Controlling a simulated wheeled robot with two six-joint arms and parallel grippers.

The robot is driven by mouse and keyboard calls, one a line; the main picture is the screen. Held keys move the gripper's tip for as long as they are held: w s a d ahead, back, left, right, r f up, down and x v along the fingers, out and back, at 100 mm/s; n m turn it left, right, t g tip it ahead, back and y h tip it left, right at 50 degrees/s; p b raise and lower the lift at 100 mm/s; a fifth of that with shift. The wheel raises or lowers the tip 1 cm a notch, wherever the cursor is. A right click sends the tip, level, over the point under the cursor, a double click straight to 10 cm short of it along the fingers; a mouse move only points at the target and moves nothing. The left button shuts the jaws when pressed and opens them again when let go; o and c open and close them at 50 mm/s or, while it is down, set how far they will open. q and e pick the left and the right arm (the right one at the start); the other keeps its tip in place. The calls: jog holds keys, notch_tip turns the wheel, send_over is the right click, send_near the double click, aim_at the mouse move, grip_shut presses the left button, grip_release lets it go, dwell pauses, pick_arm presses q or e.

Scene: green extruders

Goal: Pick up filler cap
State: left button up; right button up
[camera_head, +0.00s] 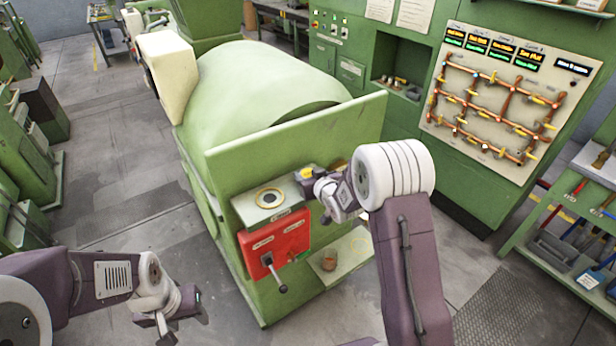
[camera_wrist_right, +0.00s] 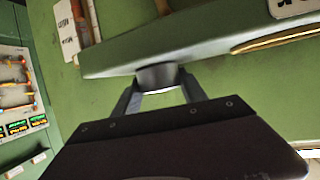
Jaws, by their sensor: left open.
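A dark round cap, which I take as the filler cap (camera_wrist_right: 157,76), shows in the right wrist view at the edge of a green ledge (camera_wrist_right: 115,62). The fingers of my right gripper (camera_wrist_right: 158,88) lie against both its sides and appear shut on it. In the head view my right gripper (camera_head: 310,182) is at the right end of that ledge (camera_head: 244,209). A small yellow patch (camera_head: 307,173) shows by its fingers; I cannot tell if it is part of the cap. My left gripper (camera_head: 156,322) is open and empty, low at the left.
A dark round opening (camera_head: 269,198) lies in the ledge. Below it are a red box (camera_head: 275,243) with a black-knobbed lever (camera_head: 279,286) and a lower shelf (camera_head: 350,250) with a brown pot (camera_head: 329,263). A green upright plate (camera_head: 300,135) stands behind.

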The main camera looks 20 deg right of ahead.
aim_at(308, 173)
jog(key=shift+d, duration=0.1)
grip_shut()
jog(key=shift+w+r, duration=0.1)
jog(key=shift+r, duration=0.05)
jog(key=shift+r+b, duration=0.3)
jog(key=shift+r, duration=0.05)
notch_tip(308, 173, up, 3)
jog(key=shift+f+b, duration=0.1)
jog(key=shift+b, duration=0.4)
jog(key=s+d+r, duration=0.2)
jog(key=d+r, duration=0.1)
jog(key=d, duration=0.2)
jog(key=s+d+r+p, duration=0.1)
jog(key=s+d+r, duration=0.2)
jog(key=d+r, duration=0.1)
jog(key=shift+d, duration=0.8)
